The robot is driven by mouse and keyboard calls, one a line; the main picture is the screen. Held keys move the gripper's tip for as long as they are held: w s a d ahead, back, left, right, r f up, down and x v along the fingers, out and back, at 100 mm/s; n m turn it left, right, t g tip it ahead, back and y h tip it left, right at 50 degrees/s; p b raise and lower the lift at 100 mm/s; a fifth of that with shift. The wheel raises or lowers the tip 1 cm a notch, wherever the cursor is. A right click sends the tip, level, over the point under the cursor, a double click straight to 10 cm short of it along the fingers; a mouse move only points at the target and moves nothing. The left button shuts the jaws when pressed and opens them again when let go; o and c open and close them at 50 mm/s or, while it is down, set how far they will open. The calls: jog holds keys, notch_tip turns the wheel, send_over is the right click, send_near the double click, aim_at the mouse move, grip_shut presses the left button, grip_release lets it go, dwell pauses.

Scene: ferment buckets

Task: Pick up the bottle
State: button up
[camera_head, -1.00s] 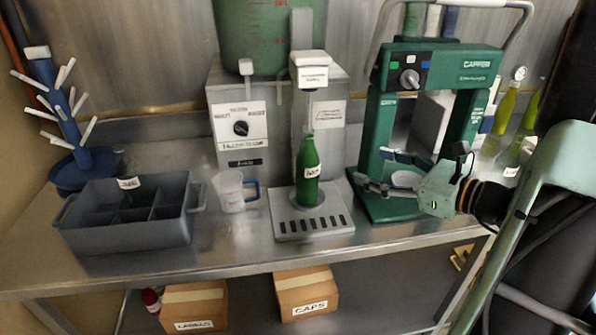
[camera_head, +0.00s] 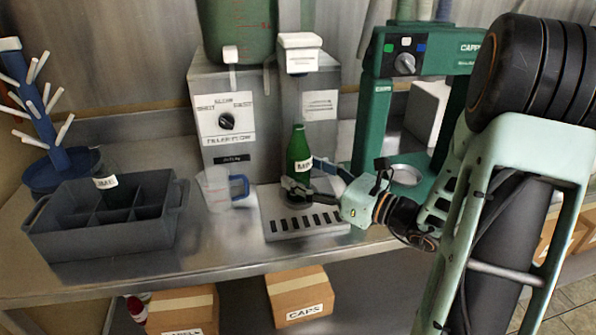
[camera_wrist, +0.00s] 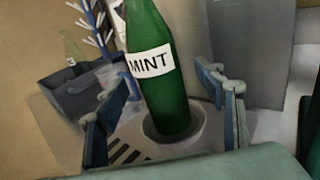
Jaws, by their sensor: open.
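The green bottle (camera_head: 299,152) stands upright on the round pad of the filler's drip tray, under the filler head. It carries a white label, which reads MINT in the wrist view (camera_wrist: 155,65). My gripper (camera_head: 300,188) is low at the front right of the bottle in the head view, hiding part of its base. In the wrist view my gripper (camera_wrist: 165,115) is open, with one blue-grey finger on each side of the bottle. The bottle stands between and just beyond the fingers, with gaps visible on both sides.
The filler (camera_head: 225,122) stands behind the bottle, and its drip tray (camera_head: 275,226) lies beneath. A measuring jug (camera_head: 216,190) is close on the left. A grey divided crate (camera_head: 150,231) and a blue drying rack (camera_head: 62,130) stand further left. The green capper (camera_head: 372,125) is close on the right.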

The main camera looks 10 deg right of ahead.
jog(key=shift+x, duration=1.15)
grip_shut()
